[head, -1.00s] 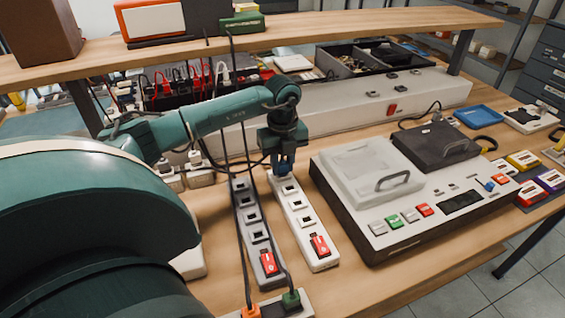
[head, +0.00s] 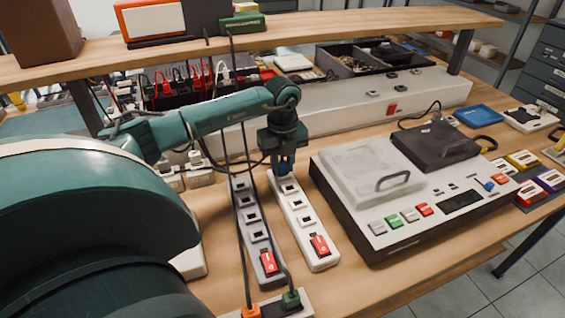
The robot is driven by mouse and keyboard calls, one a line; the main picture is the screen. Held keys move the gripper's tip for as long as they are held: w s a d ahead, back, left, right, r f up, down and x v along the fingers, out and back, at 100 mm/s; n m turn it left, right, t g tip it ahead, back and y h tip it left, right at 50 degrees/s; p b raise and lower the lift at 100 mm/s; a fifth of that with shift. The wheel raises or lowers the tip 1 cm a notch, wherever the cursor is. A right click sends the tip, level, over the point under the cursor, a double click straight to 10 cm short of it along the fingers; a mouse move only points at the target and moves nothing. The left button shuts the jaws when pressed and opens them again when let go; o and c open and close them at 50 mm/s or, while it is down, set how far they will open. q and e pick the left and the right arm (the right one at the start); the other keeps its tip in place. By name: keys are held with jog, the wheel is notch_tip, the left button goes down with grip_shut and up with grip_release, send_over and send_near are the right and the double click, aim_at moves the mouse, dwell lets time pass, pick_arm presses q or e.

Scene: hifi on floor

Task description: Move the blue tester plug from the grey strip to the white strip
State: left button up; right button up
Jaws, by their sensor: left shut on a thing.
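The white strip (head: 301,222) lies on the bench with its far end under my left gripper (head: 284,168). My left gripper points down and is shut on the blue tester plug (head: 284,173), of which only a small part shows between the fingers. The plug is at the far end of the white strip; I cannot tell whether it is fully seated. The grey strip (head: 256,232) lies just left of the white strip, with empty sockets showing along it. Each strip has a red switch at its near end. My right gripper is not in view.
Dark cables hang down across the grey strip to an orange and a green plug (head: 290,298) at the near edge. A large tester unit (head: 380,215) with a clear lid stands close on the right. A shelf (head: 330,30) spans the back.

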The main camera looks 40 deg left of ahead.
pick_arm(q)
jog(key=o, duration=1)
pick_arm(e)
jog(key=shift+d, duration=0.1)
pick_arm(q)
notch_tip(320, 180, up, 18)
jog(key=p, duration=0.4)
jog(key=shift+r, duration=0.1)
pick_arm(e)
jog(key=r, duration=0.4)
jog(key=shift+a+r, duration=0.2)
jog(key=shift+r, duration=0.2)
